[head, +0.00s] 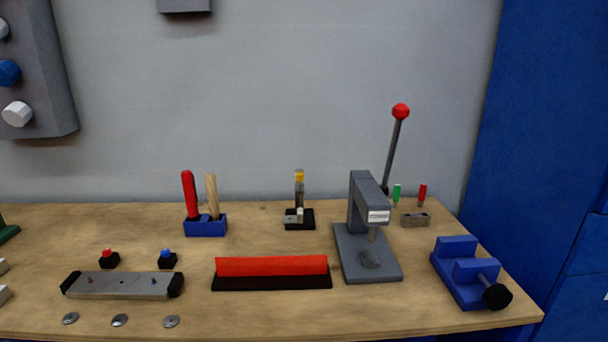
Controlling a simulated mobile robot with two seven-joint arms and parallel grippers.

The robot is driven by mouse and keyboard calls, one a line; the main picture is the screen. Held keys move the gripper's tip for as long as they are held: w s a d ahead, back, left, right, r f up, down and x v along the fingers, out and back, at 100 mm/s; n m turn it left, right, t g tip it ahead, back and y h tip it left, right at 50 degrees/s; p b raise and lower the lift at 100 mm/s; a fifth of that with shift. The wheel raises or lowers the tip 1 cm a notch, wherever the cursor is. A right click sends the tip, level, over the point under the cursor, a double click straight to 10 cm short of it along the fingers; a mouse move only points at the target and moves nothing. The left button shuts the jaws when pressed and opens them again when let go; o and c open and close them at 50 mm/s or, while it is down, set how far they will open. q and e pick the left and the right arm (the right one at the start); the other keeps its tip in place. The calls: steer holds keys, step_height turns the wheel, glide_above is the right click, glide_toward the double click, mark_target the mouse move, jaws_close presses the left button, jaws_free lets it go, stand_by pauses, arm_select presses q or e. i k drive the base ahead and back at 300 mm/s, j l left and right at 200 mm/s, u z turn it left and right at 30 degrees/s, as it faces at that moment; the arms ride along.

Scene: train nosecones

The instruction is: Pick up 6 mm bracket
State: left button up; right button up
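No label reading 6 mm shows, and I cannot tell which part is the 6 mm bracket. A long grey metal plate with black ends (122,286) lies on the bench at the front left, with small red and blue pins on it. A small black stand (299,225) at the back middle holds metal pieces, one upright with a yellow band (299,185). Light grey pieces (3,294) are cut off at the left edge. Neither of my grippers is in view.
The wooden bench (270,322) carries a red-and-black bar (272,267), a grey lever press (358,215), a blue vise (462,284), a blue tool holder (206,229), a metal block with green and red-handled tools (415,220), and flat discs (120,320). The front middle is clear.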

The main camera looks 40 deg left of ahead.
mark_target(298, 219)
steer(key=i+u, duration=0.4)
steer(key=i+l+u, duration=0.1)
steer(key=i+u, duration=0.3)
steer(key=k, duration=0.1)
